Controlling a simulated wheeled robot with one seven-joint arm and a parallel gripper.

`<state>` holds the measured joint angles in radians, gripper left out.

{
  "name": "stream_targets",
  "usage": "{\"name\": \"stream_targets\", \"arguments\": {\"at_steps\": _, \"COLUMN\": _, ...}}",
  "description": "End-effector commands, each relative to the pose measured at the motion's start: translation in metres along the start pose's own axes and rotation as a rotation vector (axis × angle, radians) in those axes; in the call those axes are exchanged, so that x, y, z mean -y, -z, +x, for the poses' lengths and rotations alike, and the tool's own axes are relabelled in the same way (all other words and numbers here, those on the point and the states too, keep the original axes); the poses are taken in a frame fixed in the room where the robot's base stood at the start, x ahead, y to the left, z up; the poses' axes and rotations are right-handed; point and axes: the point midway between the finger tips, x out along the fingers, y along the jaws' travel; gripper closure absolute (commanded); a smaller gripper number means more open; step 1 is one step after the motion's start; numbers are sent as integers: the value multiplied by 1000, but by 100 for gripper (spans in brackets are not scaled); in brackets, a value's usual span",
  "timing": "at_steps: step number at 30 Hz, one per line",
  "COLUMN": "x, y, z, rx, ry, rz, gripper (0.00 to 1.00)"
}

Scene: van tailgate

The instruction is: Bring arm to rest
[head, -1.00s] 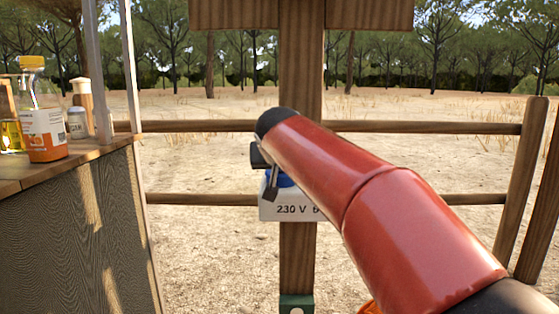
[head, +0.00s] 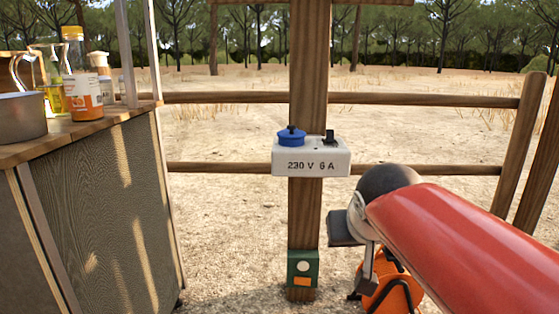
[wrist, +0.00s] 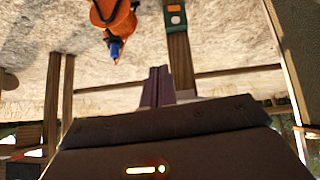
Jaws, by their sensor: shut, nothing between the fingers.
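My red arm (head: 470,245) reaches in from the lower right of the head view, bent down at its dark rounded joint. My gripper shows in the wrist view (wrist: 158,76), its two fingers together with nothing between them. In the head view the arm's end hangs in the air in front of the fence, to the right of the wooden post (head: 305,215). The fingertips are hard to make out there. I cannot tell the exact gap to the post.
A white socket box (head: 312,166), marked 230 V 6 A, with a blue cap (head: 291,136), is on the post. A green box (head: 302,268) sits lower. An orange object (head: 392,292) is behind my arm. A counter (head: 100,125) with bottles stands left. A rail fence (head: 430,99) runs behind.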

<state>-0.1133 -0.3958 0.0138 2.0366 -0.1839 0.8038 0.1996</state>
Motion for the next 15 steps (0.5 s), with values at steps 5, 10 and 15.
{"name": "stream_targets", "arguments": {"at_steps": 5, "x": -15, "y": -101, "z": -8, "rx": 114, "ry": 17, "rz": 12, "gripper": 100}}
{"name": "stream_targets", "arguments": {"at_steps": 10, "x": -17, "y": -177, "z": -8, "rx": 197, "ry": 45, "rz": 21, "gripper": 100}}
{"name": "stream_targets", "arguments": {"at_steps": 15, "x": -18, "y": -177, "z": -32, "rx": 224, "ry": 58, "rz": 22, "gripper": 100}}
